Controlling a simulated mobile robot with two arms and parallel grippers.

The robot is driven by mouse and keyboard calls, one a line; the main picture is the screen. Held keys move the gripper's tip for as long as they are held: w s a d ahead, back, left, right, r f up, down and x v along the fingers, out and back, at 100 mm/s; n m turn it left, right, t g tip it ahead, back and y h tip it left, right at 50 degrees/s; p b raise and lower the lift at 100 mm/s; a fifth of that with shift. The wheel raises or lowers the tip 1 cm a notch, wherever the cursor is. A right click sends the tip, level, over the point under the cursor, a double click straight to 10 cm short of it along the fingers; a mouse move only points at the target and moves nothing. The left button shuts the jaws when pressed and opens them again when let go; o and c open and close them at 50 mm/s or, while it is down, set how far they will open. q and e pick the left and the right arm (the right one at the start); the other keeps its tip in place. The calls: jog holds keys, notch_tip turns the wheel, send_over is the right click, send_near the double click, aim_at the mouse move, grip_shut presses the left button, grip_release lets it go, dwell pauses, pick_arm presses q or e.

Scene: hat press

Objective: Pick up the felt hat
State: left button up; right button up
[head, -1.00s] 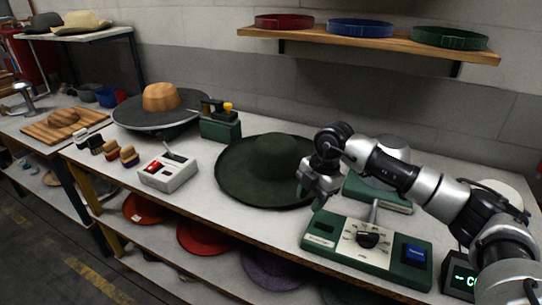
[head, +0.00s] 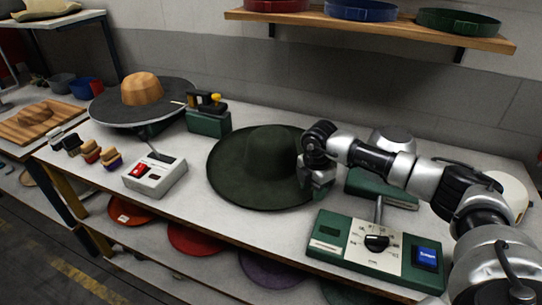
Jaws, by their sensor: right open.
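The felt hat (head: 258,170) is dark green with a wide round brim and a rounded crown. It lies crown up in the middle of the white bench. My right gripper (head: 316,188) is at the right side of the hat, over or beside its brim; the arm comes in from the right. The gripper is open and covers a small part of the right brim. I cannot tell whether it touches the felt. My left gripper is not in view.
A green control panel with a dial (head: 374,244) stands right of the hat. A white switch box (head: 155,178) stands to its left. A wooden hat block (head: 142,89) sits on a round plate behind. A wooden shelf (head: 370,28) with coloured bands hangs above.

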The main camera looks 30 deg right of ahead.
jog(key=shift+f, duration=1.25)
jog(key=shift+c, duration=0.8)
grip_shut()
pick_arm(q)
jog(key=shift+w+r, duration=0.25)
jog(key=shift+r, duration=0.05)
pick_arm(e)
jog(key=shift+r, duration=0.1)
